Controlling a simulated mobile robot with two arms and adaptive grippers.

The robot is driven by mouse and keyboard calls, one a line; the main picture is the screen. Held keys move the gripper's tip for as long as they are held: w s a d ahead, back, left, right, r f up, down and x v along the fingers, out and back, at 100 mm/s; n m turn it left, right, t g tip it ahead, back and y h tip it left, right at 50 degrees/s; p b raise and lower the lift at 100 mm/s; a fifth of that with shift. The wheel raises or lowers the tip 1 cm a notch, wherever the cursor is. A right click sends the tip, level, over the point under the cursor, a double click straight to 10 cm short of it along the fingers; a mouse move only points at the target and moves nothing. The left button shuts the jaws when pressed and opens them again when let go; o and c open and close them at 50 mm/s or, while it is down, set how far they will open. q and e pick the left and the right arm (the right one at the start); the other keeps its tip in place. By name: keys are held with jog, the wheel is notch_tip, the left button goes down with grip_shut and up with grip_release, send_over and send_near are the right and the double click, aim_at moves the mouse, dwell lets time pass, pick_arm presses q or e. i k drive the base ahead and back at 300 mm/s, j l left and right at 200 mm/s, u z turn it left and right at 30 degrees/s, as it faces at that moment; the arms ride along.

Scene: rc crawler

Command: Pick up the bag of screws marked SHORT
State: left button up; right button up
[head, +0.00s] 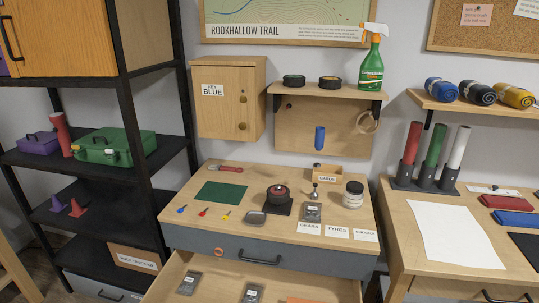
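An open drawer (226,281) juts out at the bottom of the view below the middle workbench. In it lie a small grey packet (189,284) on the left and a similar grey packet (253,293) further right, cut by the lower picture edge. A third small grey packet (312,212) lies on the bench top behind the GEARS card. Any marking on the packets is too small to read, so I cannot tell which is marked SHORT. Neither of my grippers shows in the head view.
The bench top (185,222) holds a green mat (220,191), coloured keys, a dark wheel (278,194) and a jar (353,195). An orange piece (300,300) lies in the drawer's right part. A black shelf rack (137,130) stands left; another bench (402,215) stands right.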

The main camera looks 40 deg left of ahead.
aim_at(188, 285)
jog(key=u, duration=2.05)
jog(key=i+j+z, duration=0.1)
jog(key=j, duration=0.5)
jog(key=i+j+z, duration=0.1)
jog(key=j, duration=0.55)
